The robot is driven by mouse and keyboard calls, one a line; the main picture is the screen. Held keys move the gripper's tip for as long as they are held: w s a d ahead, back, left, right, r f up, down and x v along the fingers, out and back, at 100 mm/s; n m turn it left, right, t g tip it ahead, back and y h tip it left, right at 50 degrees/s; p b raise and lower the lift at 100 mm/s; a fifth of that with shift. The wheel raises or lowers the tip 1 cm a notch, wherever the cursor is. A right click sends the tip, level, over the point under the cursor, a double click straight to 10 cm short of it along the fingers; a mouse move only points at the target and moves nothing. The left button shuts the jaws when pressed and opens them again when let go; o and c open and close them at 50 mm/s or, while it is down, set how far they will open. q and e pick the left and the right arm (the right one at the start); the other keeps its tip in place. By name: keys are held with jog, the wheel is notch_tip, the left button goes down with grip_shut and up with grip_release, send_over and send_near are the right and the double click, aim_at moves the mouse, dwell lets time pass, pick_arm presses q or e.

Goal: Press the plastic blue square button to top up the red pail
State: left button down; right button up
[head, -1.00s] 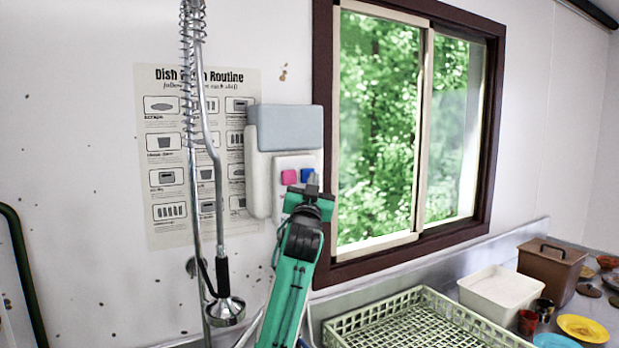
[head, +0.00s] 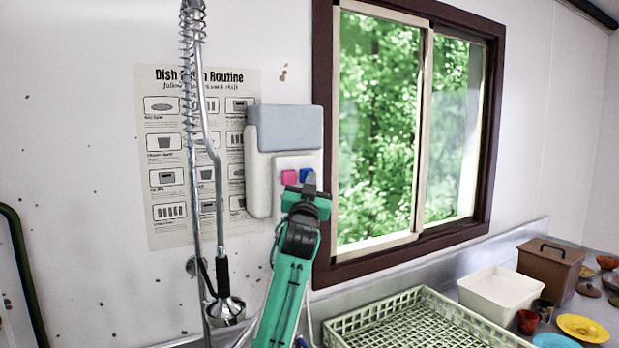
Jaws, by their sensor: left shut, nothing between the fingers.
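The blue square button (head: 305,173) is on the white panel of the dispenser (head: 262,180) on the wall, to the right of a pink button (head: 289,177). My left gripper (head: 310,181) is shut and empty. Its fingertips overlap the lower right part of the blue button in the head view. I cannot tell whether they touch it. No red pail can be made out. My right gripper is not in view.
A spring hose with a spray head (head: 226,309) hangs to the left of my arm. A window (head: 322,150) is close on the right. Below are a pale green rack (head: 440,309), a white tub (head: 499,291), a brown lidded box (head: 549,268) and several dishes.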

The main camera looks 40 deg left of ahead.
pick_arm(q)
jog(key=shift+a, duration=0.25)
jog(key=shift+d, duration=0.1)
dwell(0.4)
jog(key=shift+s+d+f, duration=0.1)
jog(key=shift+s+d, duration=0.15)
jog(key=shift+d, duration=0.75)
jog(key=shift+s+d, duration=0.25)
jog(key=shift+d, duration=0.55)
jog(key=shift+s+d, duration=0.2)
jog(key=shift+d, duration=0.6)
jog(key=shift+s+d, duration=0.25)
jog(key=shift+d, duration=0.55)
